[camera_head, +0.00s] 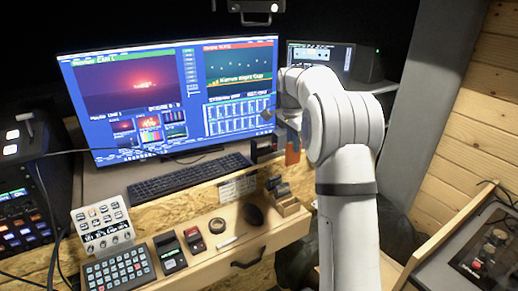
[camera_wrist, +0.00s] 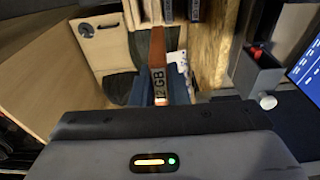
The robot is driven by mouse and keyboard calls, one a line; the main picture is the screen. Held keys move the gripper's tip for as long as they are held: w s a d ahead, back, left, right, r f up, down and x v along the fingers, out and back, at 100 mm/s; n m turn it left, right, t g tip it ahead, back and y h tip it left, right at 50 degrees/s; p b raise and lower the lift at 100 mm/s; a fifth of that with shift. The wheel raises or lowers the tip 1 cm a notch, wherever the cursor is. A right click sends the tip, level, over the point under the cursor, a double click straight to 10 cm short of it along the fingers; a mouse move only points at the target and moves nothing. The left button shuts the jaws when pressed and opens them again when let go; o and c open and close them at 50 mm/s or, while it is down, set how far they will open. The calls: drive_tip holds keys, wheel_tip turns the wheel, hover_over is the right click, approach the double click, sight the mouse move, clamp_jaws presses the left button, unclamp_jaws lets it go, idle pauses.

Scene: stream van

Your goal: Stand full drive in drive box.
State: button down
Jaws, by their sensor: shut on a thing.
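My gripper (camera_head: 291,126) is shut on an orange-brown drive (camera_head: 292,151), held upright in the air near the right end of the monitor. In the wrist view the drive (camera_wrist: 157,65) stands between the two blue fingers (camera_wrist: 158,92), its edge label partly readable as "2GB". A small wooden box (camera_head: 288,207) sits on the desk ledge below and left of the arm, with dark upright pieces (camera_head: 273,184) at its back; it looks like the drive box. Slotted wooden compartments also show at the top of the wrist view (camera_wrist: 170,12). The held drive is apart from the box.
A black holder (camera_head: 264,148) stands by the monitor (camera_head: 180,95). A keyboard (camera_head: 188,179) lies behind.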

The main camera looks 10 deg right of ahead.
drive_tip(key=w+a+p, duration=0.3)
drive_tip(key=w+p, duration=0.4)
drive_tip(key=w, duration=0.1)
drive_tip(key=w+a+p, duration=0.4)
drive_tip(key=w+p, duration=0.3)
drive_tip(key=shift+w+f, duration=0.2)
drive_tip(key=shift+f, duration=3.35)
drive_tip(key=shift+f, duration=0.1)
drive_tip(key=c, duration=1.4)
unclamp_jaws()
drive_tip(key=shift+c, duration=0.2)
drive_tip(key=shift+o, duration=0.2)
